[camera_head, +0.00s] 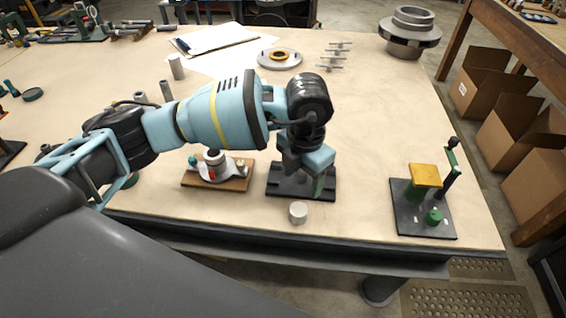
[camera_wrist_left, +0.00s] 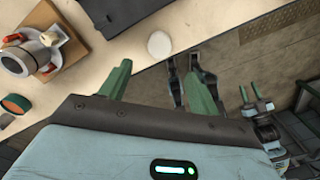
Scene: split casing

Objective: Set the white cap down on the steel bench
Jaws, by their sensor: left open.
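The white cap (camera_head: 298,212) stands on the pale tan bench top (camera_head: 370,205), close to the front edge. It also shows as a pale disc in the left wrist view (camera_wrist_left: 159,45), beyond the fingertips. My left gripper (camera_head: 308,178) is open, with its green fingers spread and nothing between them. It hangs over a dark base plate (camera_head: 287,191), just behind the cap and apart from it. In the left wrist view, a small green-fingered shape at the right edge (camera_wrist_left: 252,92) looks like my right gripper; its opening is unclear.
A wooden block with a grey and red fitting (camera_head: 217,173) sits left of the dark plate. A black plate with a yellow block and green parts (camera_head: 423,205) stands to the right. Cardboard boxes (camera_head: 487,85) stand beyond the right edge.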

